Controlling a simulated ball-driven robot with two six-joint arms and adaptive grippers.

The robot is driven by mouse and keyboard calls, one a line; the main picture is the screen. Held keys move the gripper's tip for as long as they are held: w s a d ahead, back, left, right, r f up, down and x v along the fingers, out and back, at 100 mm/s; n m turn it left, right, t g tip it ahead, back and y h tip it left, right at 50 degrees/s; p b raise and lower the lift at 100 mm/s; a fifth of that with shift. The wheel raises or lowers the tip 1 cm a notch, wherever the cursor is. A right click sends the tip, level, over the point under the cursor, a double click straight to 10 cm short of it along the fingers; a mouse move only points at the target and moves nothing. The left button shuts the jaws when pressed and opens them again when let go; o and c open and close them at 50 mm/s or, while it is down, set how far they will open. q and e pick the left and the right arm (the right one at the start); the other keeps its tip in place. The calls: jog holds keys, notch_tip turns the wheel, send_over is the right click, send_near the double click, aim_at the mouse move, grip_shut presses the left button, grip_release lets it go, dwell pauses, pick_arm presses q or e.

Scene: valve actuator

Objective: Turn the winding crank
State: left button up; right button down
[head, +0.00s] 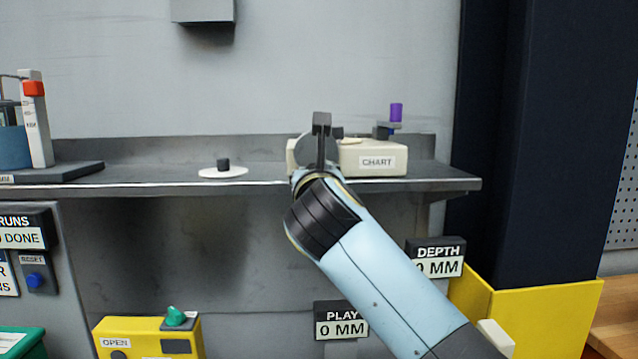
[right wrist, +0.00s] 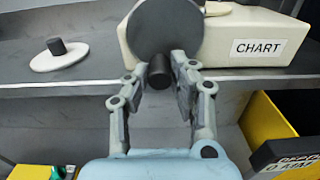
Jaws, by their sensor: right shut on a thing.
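A cream box labelled CHART (head: 377,160) stands on the grey shelf and also shows in the right wrist view (right wrist: 225,42). A grey disc (right wrist: 165,28) is on its front left part, with a short dark cylindrical handle (right wrist: 159,72) sticking out low on its face. My right gripper (right wrist: 160,80) has its fingers on either side of this handle and is shut on it. In the head view my right wrist hides the handle and fingers. An upright purple knob on a dark arm (head: 396,113) is at the box's right end. My left gripper is not in view.
A white round plate with a dark knob (head: 222,172) lies on the shelf (head: 270,183), left of the box. PLAY (head: 342,320) and DEPTH (head: 439,258) signs read 0 MM. A yellow OPEN box (head: 140,340) is below left. A dark column (head: 540,140) stands to the right.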

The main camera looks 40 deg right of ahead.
aim_at(303, 142)
jog(key=m+b, duration=0.2)
jog(key=m, duration=0.1)
jog(key=w+a+m+b, duration=0.1)
jog(key=m+b, duration=0.1)
jog(key=m, duration=0.1)
jog(key=r+m+b, duration=0.1)
jog(key=m+b, duration=0.1)
jog(key=m, duration=0.1)
jog(key=shift+w+a+b, duration=0.15)
jog(key=shift+a+b, duration=0.15)
jog(key=shift+b, duration=0.05)
notch_tip(303, 142, up, 3)
jog(key=m+b, duration=1.1)
jog(key=shift+d+r+m+b, duration=0.1)
jog(key=shift+r+m+b, duration=0.2)
jog(key=shift+m+b, duration=0.45)
jog(key=shift+r+m+b, duration=0.25)
jog(key=shift+m+b, duration=0.45)
jog(key=shift+m, duration=0.05)
jog(key=c, duration=1.1)
grip_release()
jog(key=shift+d, duration=0.1)
jog(key=shift+c, duration=0.2)
